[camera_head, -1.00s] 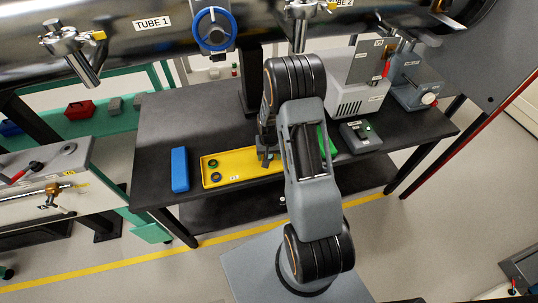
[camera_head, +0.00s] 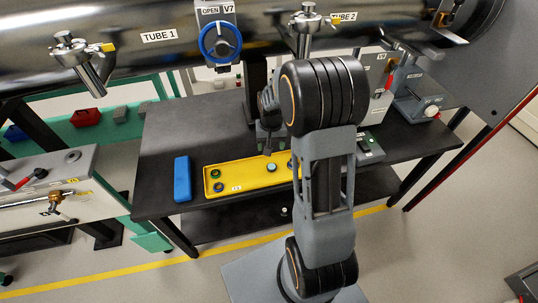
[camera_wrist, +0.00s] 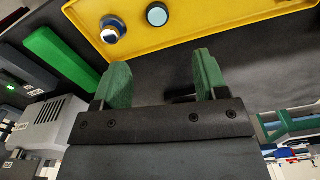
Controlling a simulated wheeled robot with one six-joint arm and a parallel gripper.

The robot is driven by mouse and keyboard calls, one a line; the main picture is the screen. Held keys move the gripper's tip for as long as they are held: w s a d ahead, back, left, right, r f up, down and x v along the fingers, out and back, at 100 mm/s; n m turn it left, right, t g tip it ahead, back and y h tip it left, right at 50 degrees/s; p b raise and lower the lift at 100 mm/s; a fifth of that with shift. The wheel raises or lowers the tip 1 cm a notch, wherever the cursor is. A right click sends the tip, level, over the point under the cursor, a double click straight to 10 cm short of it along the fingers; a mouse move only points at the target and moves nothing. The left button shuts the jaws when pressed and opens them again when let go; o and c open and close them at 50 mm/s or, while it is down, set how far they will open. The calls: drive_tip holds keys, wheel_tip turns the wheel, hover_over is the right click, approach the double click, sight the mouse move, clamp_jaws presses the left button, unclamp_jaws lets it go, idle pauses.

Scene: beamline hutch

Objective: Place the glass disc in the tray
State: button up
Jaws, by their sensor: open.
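The yellow tray (camera_head: 240,180) lies on the black table. A small pale-blue disc with a dark rim (camera_head: 271,168), which looks like the glass disc, lies flat inside it; it also shows in the wrist view (camera_wrist: 157,15). A blue and white round piece (camera_wrist: 112,30) sits to its left in the wrist view, by the tray's edge. Two ringed discs, green (camera_head: 214,173) and blue (camera_head: 218,187), lie at the tray's left end in the head view. My gripper (camera_wrist: 163,78) is open and empty, apart from the disc. My arm hides the tray's right end in the head view.
A blue block (camera_head: 181,178) lies left of the tray. A green bar (camera_wrist: 62,58) shows in the wrist view. A grey box with a green top (camera_head: 369,148) and instruments stand right. The tube (camera_head: 150,45) runs overhead.

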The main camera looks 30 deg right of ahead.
drive_tip(key=s+a+r+n+t, duration=0.1)
drive_tip(key=s+a+r+n, duration=0.1)
drive_tip(key=s+a+r, duration=0.2)
drive_tip(key=s+a+r+n+t, duration=0.2)
drive_tip(key=s+a+r, duration=0.3)
drive_tip(key=s+r, duration=0.4)
drive_tip(key=shift+s+a+r, duration=0.15)
drive_tip(key=shift+s+r, duration=0.2)
drive_tip(key=shift+s, duration=0.95)
